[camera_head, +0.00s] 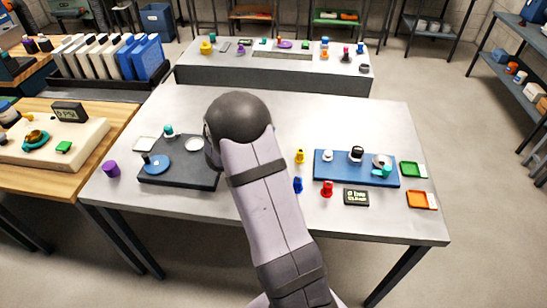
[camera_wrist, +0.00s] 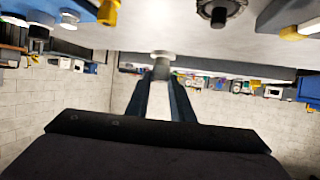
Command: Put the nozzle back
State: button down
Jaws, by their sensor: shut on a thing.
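In the wrist view, which looks upside down, my gripper (camera_wrist: 161,78) is shut on a small pale grey round piece (camera_wrist: 162,58). Its shape is mostly hidden, and I cannot tell for sure that it is the nozzle. In the head view my own arm hides the gripper and the held piece. A dark mat (camera_head: 180,179) on the left of the table carries a blue disc with a peg (camera_head: 156,164), a white disc (camera_head: 194,144) and a teal-topped piece (camera_head: 168,131). A blue mat (camera_head: 340,180) on the right carries several small white, black and teal fittings.
Red (camera_head: 327,189), blue (camera_head: 298,185) and yellow (camera_head: 300,156) pieces stand left of and before the blue mat. A small display (camera_head: 356,197), a green tray (camera_head: 411,169) and an orange tray (camera_head: 420,199) lie nearby. A purple cylinder (camera_head: 111,169) stands at left. The table's back is clear.

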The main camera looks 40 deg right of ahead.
jog(key=shift+m+g, duration=0.4)
jog(key=shift+s+d+f+p, duration=0.15)
jog(key=shift+s+d+f, duration=0.05)
jog(key=shift+f, duration=1.25)
jog(key=shift+s+d+f+p, duration=0.15)
jog(key=shift+s+f+p, duration=0.1)
jog(key=shift+f, duration=1.25)
jog(key=shift+s+d+f+p, duration=0.1)
jog(key=shift+s+d+f, duration=0.1)
jog(key=shift+f, duration=1.25)
jog(key=shift+f, duration=0.2)
jog(key=c, duration=1.5)
grip_release()
jog(key=shift+c, duration=0.2)
jog(key=shift+r, duration=0.1)
